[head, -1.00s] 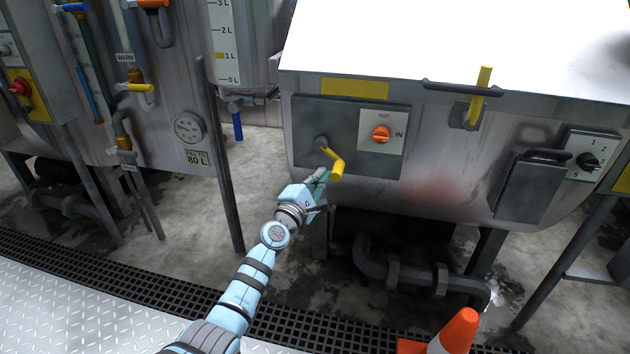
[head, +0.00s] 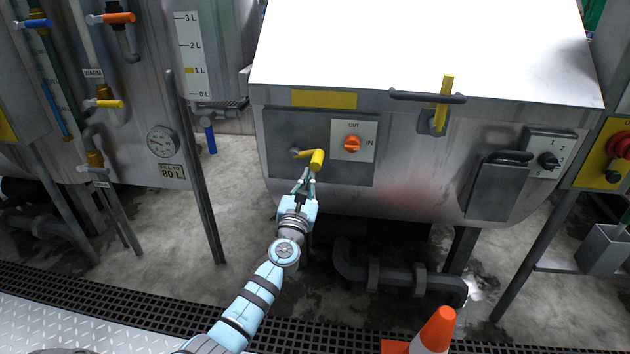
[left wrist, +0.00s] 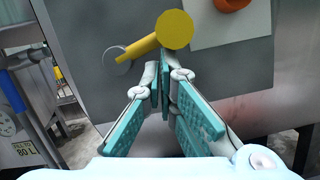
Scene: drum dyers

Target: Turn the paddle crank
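The yellow paddle crank (head: 317,160) sits on a dark plate on the front of the steel vat, its arm reaching right from the grey hub (head: 295,152). In the left wrist view the round end of its handle (left wrist: 174,30) faces me. My left gripper (head: 305,180) is just below the handle. In the left wrist view my left gripper's fingertips (left wrist: 161,66) are under the handle, close to or touching it, with a narrow gap between the fingers. The handle is not between them. My right gripper is not in view.
An orange IN/OUT knob (head: 352,144) is right of the crank. A yellow lever (head: 445,100) and a dark box (head: 497,188) are further right on the vat. Pipes (head: 385,275) run below. An orange cone (head: 435,330) stands at the front.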

